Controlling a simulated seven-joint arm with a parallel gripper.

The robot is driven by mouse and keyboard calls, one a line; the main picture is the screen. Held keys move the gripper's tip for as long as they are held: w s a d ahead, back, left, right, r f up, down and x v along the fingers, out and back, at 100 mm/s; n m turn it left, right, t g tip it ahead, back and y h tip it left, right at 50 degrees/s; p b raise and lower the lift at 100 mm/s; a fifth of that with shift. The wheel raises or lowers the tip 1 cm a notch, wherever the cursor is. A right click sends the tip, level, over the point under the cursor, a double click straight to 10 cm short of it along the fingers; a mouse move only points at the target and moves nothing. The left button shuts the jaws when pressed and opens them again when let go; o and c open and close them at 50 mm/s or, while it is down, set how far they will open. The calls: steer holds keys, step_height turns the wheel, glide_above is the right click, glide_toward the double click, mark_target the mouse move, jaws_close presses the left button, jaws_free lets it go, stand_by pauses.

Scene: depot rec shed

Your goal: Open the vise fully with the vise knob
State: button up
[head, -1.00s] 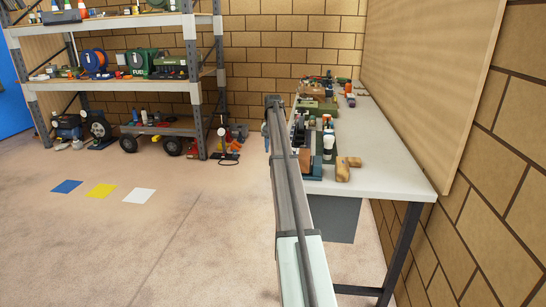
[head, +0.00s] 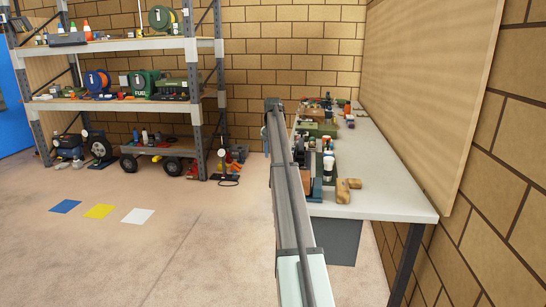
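The workbench (head: 385,180) runs along the right wall, with its tools crowded along its left edge. I cannot surely pick out the vise or its knob among them; the pieces are small and partly covered by my arm. A green, blocky thing (head: 318,130) lies towards the back of the bench, and a dark teal piece (head: 316,190) stands near the front left corner. My arm reaches forward along the bench's left side and hides part of that edge. My gripper's fingers do not show, so its hold and its distance from the vise cannot be seen.
Two tan blocks (head: 343,194) lie near the bench's front. The right half of the benchtop is clear. A grey cabinet (head: 334,241) stands beneath. Loaded shelves (head: 135,104) and a wheeled cart (head: 160,150) stand at the back left. The floor between is open, with blue, yellow and white squares.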

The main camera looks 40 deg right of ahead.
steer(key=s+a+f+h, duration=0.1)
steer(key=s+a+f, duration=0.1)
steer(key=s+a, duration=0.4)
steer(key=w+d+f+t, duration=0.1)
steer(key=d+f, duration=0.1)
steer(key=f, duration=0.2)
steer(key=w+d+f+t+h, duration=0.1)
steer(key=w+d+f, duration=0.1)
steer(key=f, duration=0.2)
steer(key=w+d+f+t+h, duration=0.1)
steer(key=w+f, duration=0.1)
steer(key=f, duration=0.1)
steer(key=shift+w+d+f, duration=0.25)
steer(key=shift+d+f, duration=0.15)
